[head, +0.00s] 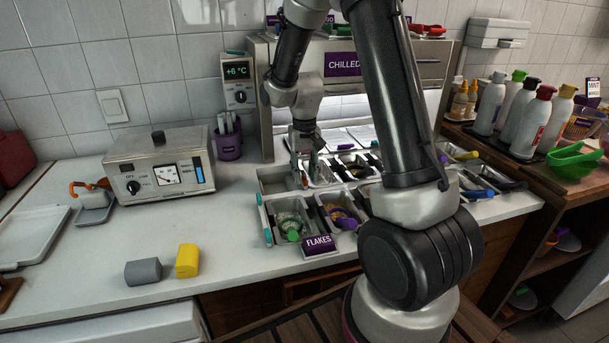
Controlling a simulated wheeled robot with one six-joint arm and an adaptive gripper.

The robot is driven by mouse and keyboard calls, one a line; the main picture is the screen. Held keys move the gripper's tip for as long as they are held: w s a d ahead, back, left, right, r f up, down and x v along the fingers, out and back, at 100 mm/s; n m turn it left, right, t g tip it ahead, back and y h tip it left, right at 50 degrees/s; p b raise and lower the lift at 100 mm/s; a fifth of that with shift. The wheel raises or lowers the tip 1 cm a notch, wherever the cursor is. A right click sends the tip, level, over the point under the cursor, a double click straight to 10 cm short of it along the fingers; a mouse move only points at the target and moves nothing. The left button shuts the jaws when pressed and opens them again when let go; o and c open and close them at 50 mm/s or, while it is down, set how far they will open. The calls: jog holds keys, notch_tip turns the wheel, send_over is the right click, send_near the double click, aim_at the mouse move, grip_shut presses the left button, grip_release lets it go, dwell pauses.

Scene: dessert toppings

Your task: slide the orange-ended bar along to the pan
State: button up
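My gripper (305,166) points down over the back left of the chilled topping pans, below the wrist. Its fingers are small and partly dark here, and I cannot tell whether they are apart or closed on anything. A small orange-brown piece (304,179) shows right at the fingertips; it may be the end of the orange-ended bar, whose length I cannot make out. An empty-looking metal pan (277,181) lies just left of the fingers. Teal ends (262,197) show at the left edge of the pan unit.
Bottles (528,120) stand right. The counter between is clear.

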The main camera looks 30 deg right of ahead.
notch_tip(320, 180, up, 11)
jog(key=shift+f, duration=0.1)
dwell(0.6)
jog(key=s+r+t, duration=0.1)
jog(key=s+r, duration=0.2)
jog(key=s, duration=0.5)
jog(key=s+r+n+t, duration=0.1)
jog(key=s+r, duration=0.3)
jog(key=s, duration=0.5)
jog(key=s+r+n+t, duration=0.1)
jog(key=s+r+t, duration=0.1)
jog(key=s, duration=0.6)
jog(key=shift+s+d+r, duration=0.25)
jog(key=shift+d+r, duration=0.2)
jog(key=shift+r, duration=0.3)
